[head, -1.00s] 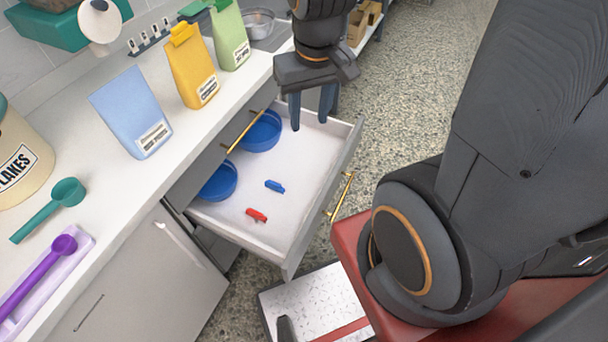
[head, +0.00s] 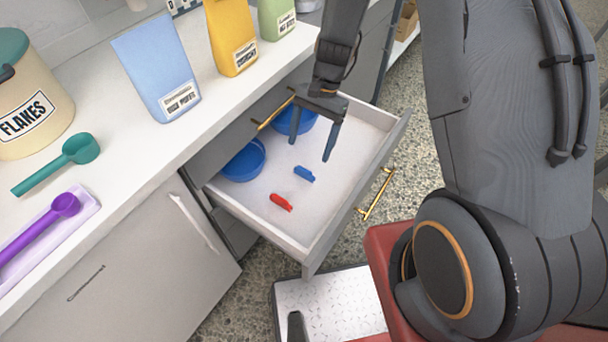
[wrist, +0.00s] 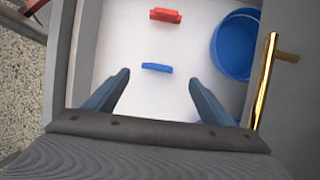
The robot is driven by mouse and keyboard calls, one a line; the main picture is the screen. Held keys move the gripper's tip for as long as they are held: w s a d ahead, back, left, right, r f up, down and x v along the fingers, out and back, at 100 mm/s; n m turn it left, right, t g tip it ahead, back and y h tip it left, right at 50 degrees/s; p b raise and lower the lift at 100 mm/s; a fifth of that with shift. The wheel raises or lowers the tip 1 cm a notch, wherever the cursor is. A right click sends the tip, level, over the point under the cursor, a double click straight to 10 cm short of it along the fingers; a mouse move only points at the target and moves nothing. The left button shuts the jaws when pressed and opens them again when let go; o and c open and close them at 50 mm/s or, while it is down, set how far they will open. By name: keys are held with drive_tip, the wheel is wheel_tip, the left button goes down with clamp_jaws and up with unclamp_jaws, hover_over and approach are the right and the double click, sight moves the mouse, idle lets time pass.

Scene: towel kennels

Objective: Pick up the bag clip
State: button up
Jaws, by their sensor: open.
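Two bag clips lie on the white floor of an open drawer (head: 262,205). The blue clip (head: 304,173) is nearer my gripper, and the red clip (head: 281,202) lies toward the drawer's front left. My gripper (head: 310,150) is open and empty, above the drawer. In the wrist view my gripper (wrist: 157,84) has its fingers apart, with the blue clip (wrist: 157,68) showing beyond and between the fingertips. The red clip (wrist: 165,15) is farther up in that view. No clip is between the jaws.
Two blue bowls stand in the drawer, one nearer (head: 243,161) and one behind my gripper (head: 300,118). A gold handle (head: 275,113) sits above them; another handle (head: 376,194) is on the drawer front. The counter (head: 120,130) holds bags, scoops and a canister.

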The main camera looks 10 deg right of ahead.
sight(304, 173)
drive_tip(key=x, duration=0.2)
drive_tip(key=shift+a+f, duration=0.15)
drive_tip(key=shift+f, duration=0.3)
drive_tip(key=shift+d+p+x, duration=0.2)
drive_tip(key=shift+p+x, duration=0.25)
drive_tip(key=shift+x, duration=1.05)
drive_tip(key=shift+d+p+x, duration=0.2)
drive_tip(key=shift+p+x, duration=0.2)
drive_tip(key=shift+x, duration=1.05)
drive_tip(key=shift+s, duration=0.1)
drive_tip(key=c, duration=1.1)
drive_tip(key=shift+c, duration=0.2)
